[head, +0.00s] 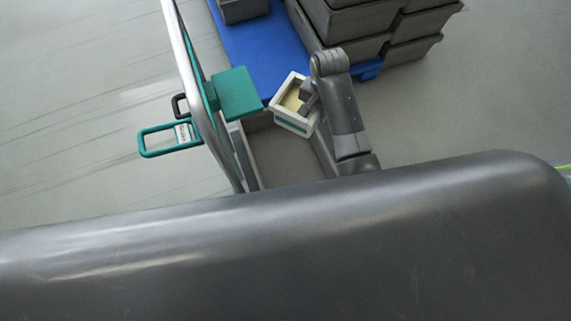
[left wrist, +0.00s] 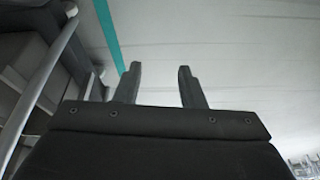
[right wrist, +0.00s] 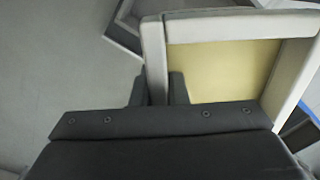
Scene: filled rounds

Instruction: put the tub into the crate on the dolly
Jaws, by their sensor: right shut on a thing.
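The tub (head: 292,122) is a small square cream-white box with a teal band and a pale yellow inside. My right gripper (head: 307,97) is shut on one of its walls. In the right wrist view the tub (right wrist: 295,85) fills the upper right, with one finger inside the wall and one outside. The tub looks tilted in the head view, above the far end of an open grey crate (head: 275,158). The crate's near part is hidden behind my body. My left gripper (left wrist: 160,72) is open and empty in the left wrist view.
A silver rail (head: 187,60) and a teal square panel (head: 236,93) stand left of the crate. A teal loop handle (head: 165,139) sticks out left. Stacked grey crates (head: 350,20) stand behind, beside a blue surface (head: 250,50). The floor at left is clear.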

